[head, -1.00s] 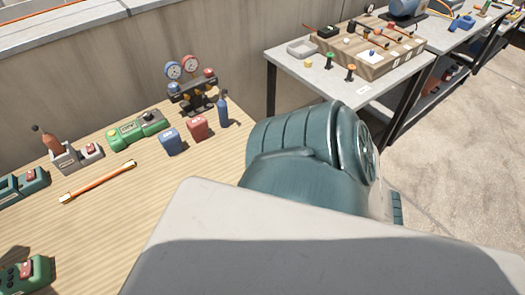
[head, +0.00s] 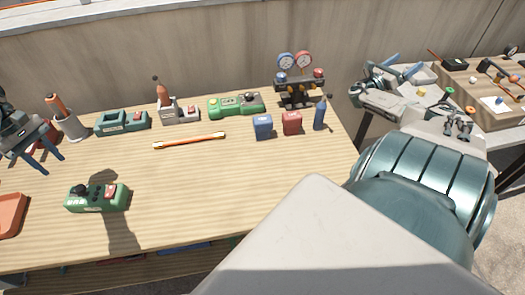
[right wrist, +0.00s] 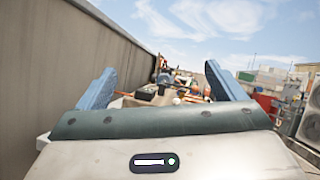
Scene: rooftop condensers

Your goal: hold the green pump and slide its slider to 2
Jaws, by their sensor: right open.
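Several green housings are on the wooden bench, and I cannot tell for sure which is the pump. A bright green unit (head: 235,105) is at the back middle, and a teal-green one (head: 122,122) at the back left. Slider marks are too small to read. My left gripper (head: 40,158) is open and empty at the left edge, above and left of the front unit. My right gripper (head: 403,73), also in the right wrist view (right wrist: 160,90), is open and empty, off to the right.
An orange-tipped rod (head: 189,140), a blue box (head: 263,126), a red box (head: 292,122) and a gauge stand (head: 298,85) are on the bench. A red tray (head: 10,214) is at the left edge. The bench middle is clear. My right arm covers the lower right.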

